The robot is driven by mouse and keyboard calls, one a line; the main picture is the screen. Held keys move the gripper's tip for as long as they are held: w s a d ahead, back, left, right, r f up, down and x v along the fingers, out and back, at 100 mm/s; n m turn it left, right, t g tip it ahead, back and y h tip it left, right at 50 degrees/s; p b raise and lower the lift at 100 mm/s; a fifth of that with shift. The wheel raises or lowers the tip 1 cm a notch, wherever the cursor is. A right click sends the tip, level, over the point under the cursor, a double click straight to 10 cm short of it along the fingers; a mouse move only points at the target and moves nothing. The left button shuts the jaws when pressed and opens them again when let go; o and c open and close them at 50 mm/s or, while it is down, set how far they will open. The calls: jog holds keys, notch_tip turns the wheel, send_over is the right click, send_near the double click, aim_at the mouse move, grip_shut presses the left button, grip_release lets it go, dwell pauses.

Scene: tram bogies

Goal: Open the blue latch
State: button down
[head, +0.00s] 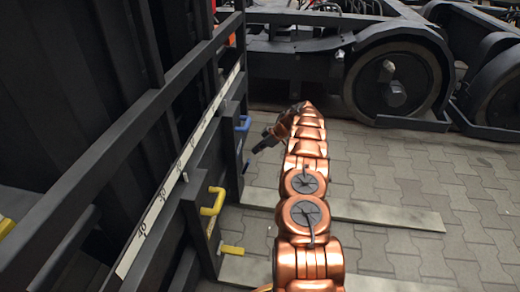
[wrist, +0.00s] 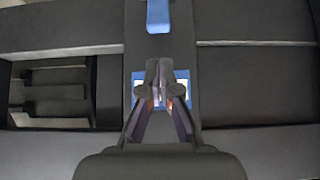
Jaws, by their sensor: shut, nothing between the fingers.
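The blue latch (head: 243,124) is on a dark upright post of the rack, left of my arm in the head view. Its blue handle also shows at the top of the wrist view (wrist: 158,15). A blue plate (wrist: 137,78) with light patches sits below the handle on the post, partly hidden by my fingers. My gripper (head: 256,149) points left toward the post, just right of and below the handle. In the wrist view my gripper (wrist: 160,64) is shut and empty, with its fingertips in front of the plate. Whether they touch it I cannot tell.
A yellow latch (head: 213,201) sits on a nearer post, with another yellow part (head: 231,250) below it. A dark rail (head: 150,120) runs along the rack. Wheeled bogies (head: 395,85) stand at the back. Flat pale strips (head: 370,214) lie on the paving.

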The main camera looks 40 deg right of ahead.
aim_at(249, 161)
jog(key=b+x, duration=0.1)
jog(key=x, duration=0.5)
jog(key=shift+s+f+b, duration=0.1)
jog(key=shift+b, duration=0.25)
jog(key=shift+w+a+f, duration=0.3)
jog(key=shift+w, duration=0.05)
